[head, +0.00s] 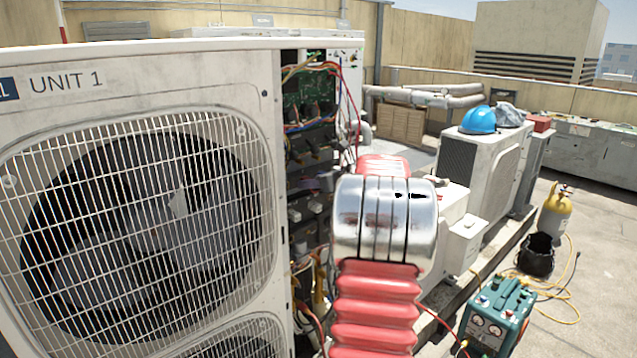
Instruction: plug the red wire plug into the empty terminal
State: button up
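The tall condenser marked UNIT 1 (150,160) stands at the left, with its narrow wiring bay open on its right side. A green circuit board (305,95) with several coloured wires is in the upper bay. Thin red wires (352,95) loop out of the top of the bay and run down behind my red and silver arm. I cannot make out the red wire plug or the empty terminal. My arm rises in front of the bay and covers part of its right side. My gripper cannot be made out beyond the arm.
Smaller condensers stand at the right, one with a blue hard hat (479,120) on top. Bare roof (605,270) lies at the far right.

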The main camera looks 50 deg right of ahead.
jog(key=shift+c, duration=0.2)
grip_shut()
dwell(0.6)
dwell(0.5)
